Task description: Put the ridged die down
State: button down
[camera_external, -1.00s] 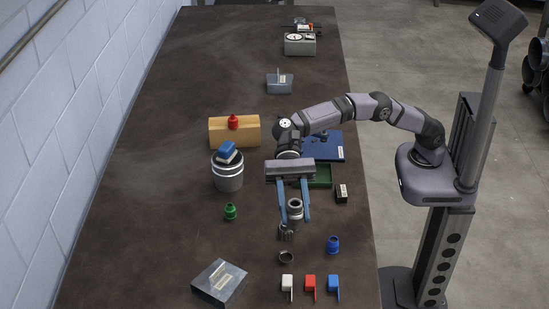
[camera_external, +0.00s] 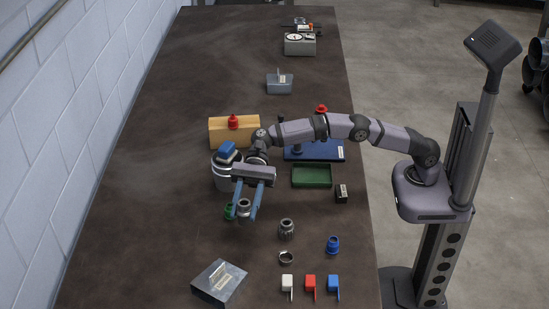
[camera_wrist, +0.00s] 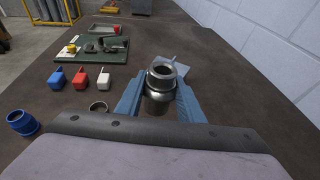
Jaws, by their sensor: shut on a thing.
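My gripper (camera_external: 243,216) is shut on a grey metal die (camera_external: 244,206), taken here as the ridged die. In the wrist view this die (camera_wrist: 160,88) is a stepped, hollow-topped cylinder with raised rings, roughly upright between the blue fingers (camera_wrist: 159,106). Its lower part is partly hidden. I cannot tell how far the held die is above the bench. A separate dark, grooved die (camera_external: 286,228) stands on the bench to the right.
A wooden block (camera_external: 216,132) is farther back. A metal block (camera_external: 219,283), dark ring (camera_external: 286,257) and blue die (camera_external: 333,244) are nearer. Bare bench lies in front of the gripper.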

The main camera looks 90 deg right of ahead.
jog(key=shift+f, duration=4.85)
jog(key=c, duration=1.3)
grip_release()
jog(key=shift+f, duration=0.15)
jog(key=shift+o, duration=0.5)
jog(key=shift+s+d+r+b, duration=0.1)
jog(key=shift+d+r+b, duration=0.1)
jog(key=shift+d+b, duration=0.15)
jog(key=b+v, duration=0.1)
jog(key=v, duration=1)
jog(key=shift+d, duration=0.1)
jog(key=shift+r, duration=0.1)
